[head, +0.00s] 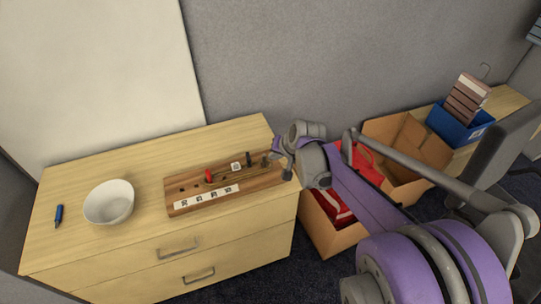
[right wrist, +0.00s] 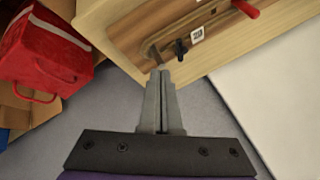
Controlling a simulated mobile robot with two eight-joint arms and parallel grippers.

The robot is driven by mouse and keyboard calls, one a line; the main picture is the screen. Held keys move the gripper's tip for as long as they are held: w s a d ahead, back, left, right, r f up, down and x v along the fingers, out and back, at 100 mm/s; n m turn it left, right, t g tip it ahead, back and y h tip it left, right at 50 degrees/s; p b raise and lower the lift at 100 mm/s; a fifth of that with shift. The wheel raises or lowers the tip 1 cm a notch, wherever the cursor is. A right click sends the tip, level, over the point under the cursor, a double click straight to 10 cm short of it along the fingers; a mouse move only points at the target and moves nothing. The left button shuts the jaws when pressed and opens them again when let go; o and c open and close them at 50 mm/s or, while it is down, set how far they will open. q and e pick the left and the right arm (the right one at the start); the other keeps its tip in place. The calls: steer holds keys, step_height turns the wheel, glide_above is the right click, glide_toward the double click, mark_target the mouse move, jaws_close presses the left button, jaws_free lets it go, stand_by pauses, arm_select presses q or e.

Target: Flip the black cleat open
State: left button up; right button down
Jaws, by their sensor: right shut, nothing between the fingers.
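A wooden board (head: 226,189) lies on the dresser top. The black cleat (head: 249,158), as far as I can tell, is the small dark upright piece at its back right, beside a white label (head: 236,167). In the right wrist view the cleat (right wrist: 180,48) shows as a small black piece beyond my fingertips. My right gripper (right wrist: 161,74) is shut and empty, just short of the cleat and a grey-brown piece (right wrist: 153,53) and apart from both as far as I can tell. My left gripper is out of view.
A red handle (head: 208,175) is on the board, left of the label. A white bowl (head: 109,202) and a blue pen (head: 59,215) are on the dresser's left. Cardboard boxes (head: 407,150) with red bags and a blue bin (head: 459,124) stand to the right.

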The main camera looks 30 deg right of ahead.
mark_target(248, 160)
steer(key=x, duration=0.7)
steer(key=shift+w+f, duration=0.15)
steer(key=shift+w+a+f, duration=0.25)
steer(key=shift+w+a, duration=0.4)
steer(key=shift+w, duration=0.1)
steer(key=shift+w+a+f, duration=0.25)
steer(key=shift+w+a, duration=0.35)
steer(key=shift+w, duration=0.2)
steer(key=shift+a, duration=0.15)
